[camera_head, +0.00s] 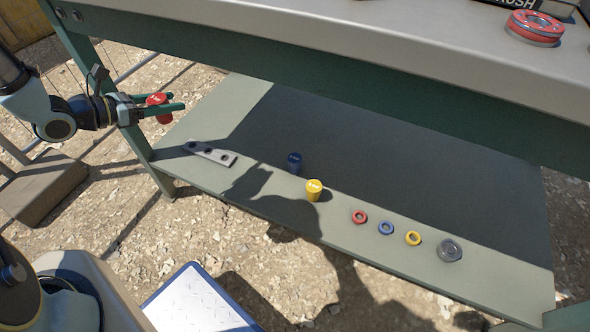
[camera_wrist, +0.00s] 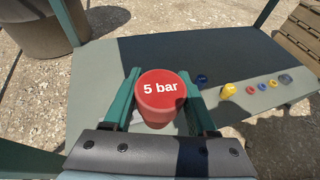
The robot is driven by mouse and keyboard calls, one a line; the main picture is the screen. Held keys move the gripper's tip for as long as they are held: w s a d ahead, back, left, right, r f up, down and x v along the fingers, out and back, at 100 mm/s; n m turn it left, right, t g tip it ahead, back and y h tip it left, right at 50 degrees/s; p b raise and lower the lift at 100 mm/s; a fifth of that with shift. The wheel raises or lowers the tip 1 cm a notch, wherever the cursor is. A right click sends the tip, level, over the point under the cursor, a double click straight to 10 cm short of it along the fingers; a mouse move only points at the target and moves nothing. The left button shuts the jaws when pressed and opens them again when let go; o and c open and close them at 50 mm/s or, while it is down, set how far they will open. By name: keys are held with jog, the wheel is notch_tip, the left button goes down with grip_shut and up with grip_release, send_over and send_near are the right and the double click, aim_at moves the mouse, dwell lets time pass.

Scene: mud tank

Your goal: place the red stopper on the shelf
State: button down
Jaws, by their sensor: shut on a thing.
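The red stopper (camera_head: 158,104) is held between the green fingers of my gripper (camera_head: 170,105), at the left in the head view, above and left of the shelf's left end. In the wrist view the stopper (camera_wrist: 161,95) shows its round top marked "5 bar", with a gripper finger on each side. My gripper (camera_wrist: 161,100) is shut on it. The green-grey shelf (camera_head: 330,150) lies low under the workbench; in the wrist view the shelf (camera_wrist: 95,85) spreads beyond the stopper.
On the shelf are a metal bar with holes (camera_head: 210,153), a blue stopper (camera_head: 294,162), a yellow stopper (camera_head: 314,189) and several rings (camera_head: 386,227) toward the right. The bench top (camera_head: 380,50) overhangs the shelf, and a green leg (camera_head: 130,140) stands near my gripper. Bare shelf lies behind the stoppers.

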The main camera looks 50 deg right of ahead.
jog(key=s+d+f+m+g+y+b, duration=0.2)
jog(key=s+d+f+m+g+b, duration=0.2)
jog(key=s+d+f+b, duration=0.35)
jog(key=s+d+f+m+g+y+b, duration=0.2)
jog(key=s+d+f+m+g+b, duration=0.3)
jog(key=s+f, duration=0.4)
jog(key=shift+n+t, duration=0.5)
jog(key=shift+n, duration=0.2)
jog(key=f+b, duration=0.1)
jog(key=f, duration=0.2)
jog(key=w+f+b, duration=0.1)
jog(key=f+b, duration=0.1)
jog(key=f, duration=0.2)
jog(key=f+b, duration=0.2)
jog(key=f, duration=0.2)
jog(key=shift+w+a, duration=0.15)
jog(key=shift+f, duration=0.2)
jog(key=shift+c, duration=1)
grip_release()
jog(key=shift+r, duration=0.1)
